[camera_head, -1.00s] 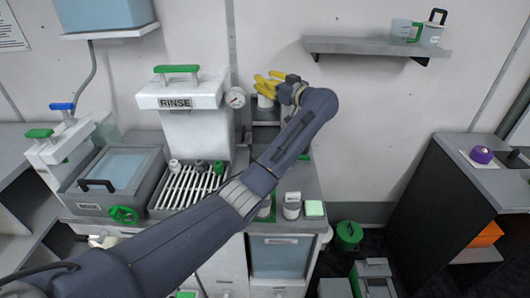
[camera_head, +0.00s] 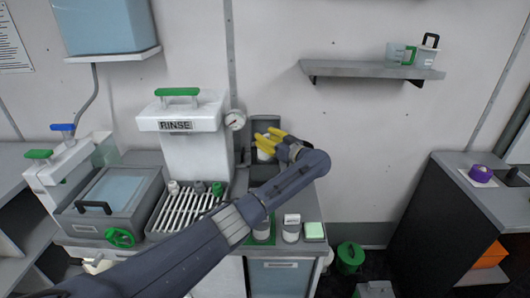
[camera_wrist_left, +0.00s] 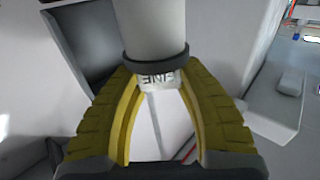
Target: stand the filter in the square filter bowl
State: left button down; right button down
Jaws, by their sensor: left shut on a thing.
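My left gripper (camera_head: 270,140), with yellow fingers, is shut on a white cylindrical filter (camera_head: 263,155). In the left wrist view the filter (camera_wrist_left: 150,25) has a dark ring and a label reading FINE, upside down, between the fingers (camera_wrist_left: 160,115). A dark grey square-sided housing (camera_head: 265,124) stands against the wall right behind the gripper; it looks like the square filter bowl, but I cannot be sure. A dark open recess (camera_wrist_left: 82,35) shows beside the filter in the left wrist view. The filter's lower end and any contact are hidden. My right gripper is not in view.
The white RINSE unit (camera_head: 180,150) with a gauge (camera_head: 235,120) stands left of the gripper. A slatted drain rack (camera_head: 185,212) holds small fittings. White containers (camera_head: 291,228) and a pale green block (camera_head: 313,231) lie near the counter's front. A wall shelf (camera_head: 350,68) is at upper right.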

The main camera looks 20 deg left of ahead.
pick_arm(q)
jog(key=shift+f, duration=3.15)
jog(key=shift+f, duration=0.25)
jog(key=c, duration=0.9)
grip_release()
jog(key=shift+o, duration=0.2)
